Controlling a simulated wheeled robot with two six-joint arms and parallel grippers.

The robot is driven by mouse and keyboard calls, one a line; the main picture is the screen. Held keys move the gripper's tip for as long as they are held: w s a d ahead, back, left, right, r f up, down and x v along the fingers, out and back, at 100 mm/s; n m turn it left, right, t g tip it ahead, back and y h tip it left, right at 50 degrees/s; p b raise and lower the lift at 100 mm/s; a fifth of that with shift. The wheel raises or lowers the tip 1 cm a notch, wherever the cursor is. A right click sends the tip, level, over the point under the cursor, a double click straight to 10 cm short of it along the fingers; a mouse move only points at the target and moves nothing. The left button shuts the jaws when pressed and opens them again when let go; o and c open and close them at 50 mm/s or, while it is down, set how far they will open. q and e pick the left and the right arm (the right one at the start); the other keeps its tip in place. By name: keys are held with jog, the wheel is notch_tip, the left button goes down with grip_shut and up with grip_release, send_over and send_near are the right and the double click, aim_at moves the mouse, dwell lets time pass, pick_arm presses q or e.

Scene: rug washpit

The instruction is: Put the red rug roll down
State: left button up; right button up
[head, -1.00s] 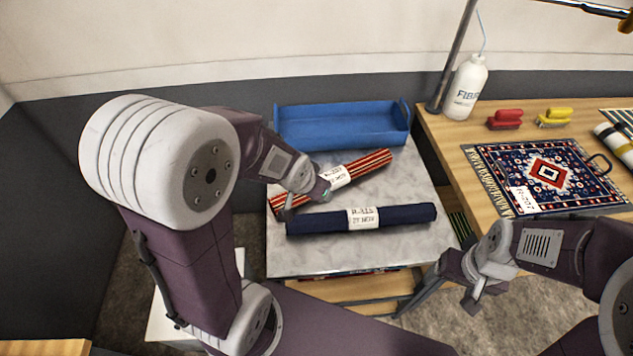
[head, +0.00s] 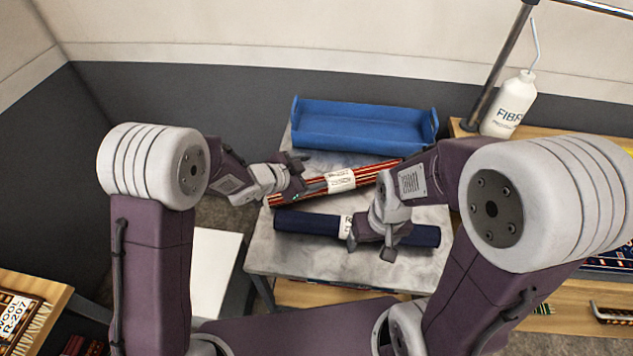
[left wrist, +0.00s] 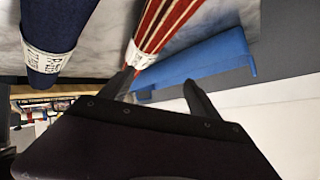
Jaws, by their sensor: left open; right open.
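The red striped rug roll (head: 372,173) with a white paper label lies slanted on the marble-topped stand (head: 277,262), behind the navy roll (head: 300,223). My left gripper (head: 308,174) is open at the left part of the red roll; whether it touches cannot be told. In the left wrist view the red roll (left wrist: 170,22) passes beyond the open, empty fingers (left wrist: 160,95), with its label close to the left finger. My right gripper (head: 370,248) is open over the navy roll and hides part of its label. The navy roll also shows in the left wrist view (left wrist: 57,30).
A blue tray (head: 362,125) stands at the back of the stand, behind the red roll. A white bottle (head: 510,105) stands at the right on a wooden bench. A white panel (head: 212,265) is low at the left. Bare marble shows in front of the navy roll.

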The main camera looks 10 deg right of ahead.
aim_at(333, 182)
pick_arm(q)
jog(key=f, duration=0.1)
jog(key=s+d+f, duration=0.1)
jog(key=shift+s+d+f+g, duration=0.15)
jog(key=shift+d+f+g, duration=0.05)
jog(key=shift+f+g, duration=0.2)
jog(key=shift+s+d+f, duration=0.15)
jog(key=shift+s+d, duration=0.05)
jog(key=shift+s, duration=0.05)
jog(key=b+x, duration=0.1)
jog(key=x, duration=0.8)
jog(key=shift+d+f, duration=0.1)
jog(key=shift+d, duration=0.1)
jog(key=shift+s+a, duration=0.1)
jog(key=shift+c, duration=0.5)
grip_shut()
